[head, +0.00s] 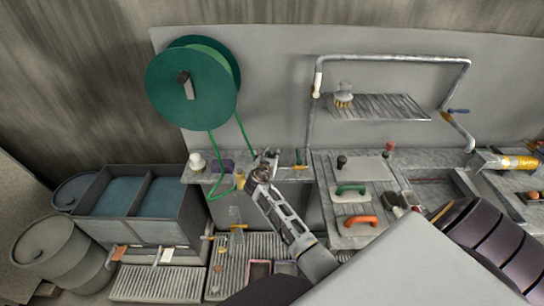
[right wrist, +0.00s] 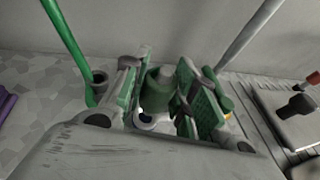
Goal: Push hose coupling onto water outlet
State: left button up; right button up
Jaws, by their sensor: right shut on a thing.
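My right gripper (head: 264,168) is at the grey ledge, below the green hose reel (head: 190,88). In the right wrist view its green-padded fingers (right wrist: 160,98) are shut on a green cylindrical piece (right wrist: 157,90), which looks like the hose coupling. A pale ring (right wrist: 145,122) shows below that piece; I cannot tell whether they touch. The green hose (head: 212,150) hangs from the reel in a loop toward the gripper. In the right wrist view, the hose (right wrist: 66,38) runs down beside a dark grey ring (right wrist: 99,80). I cannot clearly make out the water outlet. My left gripper is not in view.
Trowels with green (head: 350,189) and orange (head: 360,221) handles lie to the right. A metal pipe frame (head: 390,57) with a rack rises behind. A twin basin (head: 130,200) stands left.

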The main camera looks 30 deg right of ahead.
jog(key=p, duration=0.2)
jog(key=shift+p, duration=0.3)
dwell(2.4)
jog(key=shift+f+b, duration=0.75)
jog(key=shift+f, duration=0.9)
dwell(1.0)
jog(key=o, duration=1.1)
jog(key=shift+v, duration=6)
jog(key=shift+r, duration=0.1)
